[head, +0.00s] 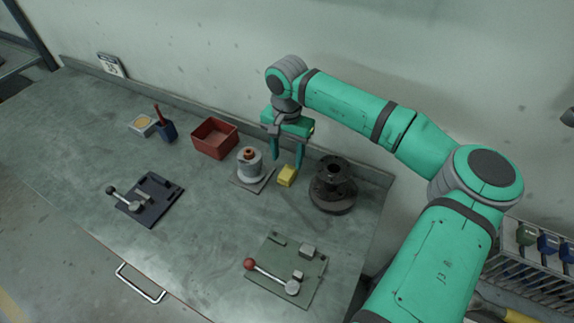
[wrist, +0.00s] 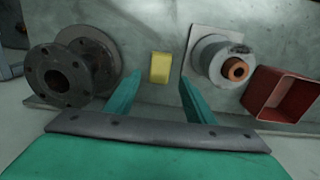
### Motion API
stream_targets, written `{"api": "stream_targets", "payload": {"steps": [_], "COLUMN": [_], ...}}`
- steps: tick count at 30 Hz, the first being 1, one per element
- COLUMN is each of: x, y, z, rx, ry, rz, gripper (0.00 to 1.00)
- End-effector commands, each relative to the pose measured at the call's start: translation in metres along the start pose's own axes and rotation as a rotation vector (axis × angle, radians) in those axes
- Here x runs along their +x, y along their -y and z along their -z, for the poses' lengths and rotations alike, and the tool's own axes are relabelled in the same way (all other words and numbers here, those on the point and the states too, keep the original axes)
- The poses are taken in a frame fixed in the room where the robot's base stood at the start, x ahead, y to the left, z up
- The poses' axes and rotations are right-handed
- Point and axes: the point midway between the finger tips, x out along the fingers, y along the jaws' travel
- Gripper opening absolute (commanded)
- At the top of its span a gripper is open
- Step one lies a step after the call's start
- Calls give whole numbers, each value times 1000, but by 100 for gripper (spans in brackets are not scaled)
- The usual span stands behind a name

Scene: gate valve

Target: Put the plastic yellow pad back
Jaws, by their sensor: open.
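The yellow pad (head: 287,175) is a small block on the grey-green bench between a grey cylinder and a dark flanged part. In the wrist view the yellow pad (wrist: 160,67) lies beyond my fingertips, roughly midway between them. My gripper (head: 287,163) is open and empty, with its fingers pointing down just above and behind the pad. In the wrist view both fingers of my gripper (wrist: 158,82) are spread apart, and neither clearly touches the pad. Which place the pad belongs to cannot be told.
The dark flanged valve part (head: 333,187) stands close right of the pad. The grey cylinder with an orange top (head: 250,163) stands close left on a plate. A red bin (head: 214,138) is farther left. Two lever fixtures, green (head: 285,270) and dark (head: 152,198), lie nearer the front.

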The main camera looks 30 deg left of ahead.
Motion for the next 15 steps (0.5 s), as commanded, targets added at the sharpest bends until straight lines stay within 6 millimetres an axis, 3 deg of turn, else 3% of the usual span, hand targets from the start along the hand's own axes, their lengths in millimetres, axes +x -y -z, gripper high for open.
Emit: {"api": "stream_targets", "payload": {"steps": [6, 15], "x": [-39, -58], "y": [-1, 0], "z": [1, 0], "rx": [2, 0], "ry": [-2, 0], "rz": [0, 1], "gripper": [49, 49]}}
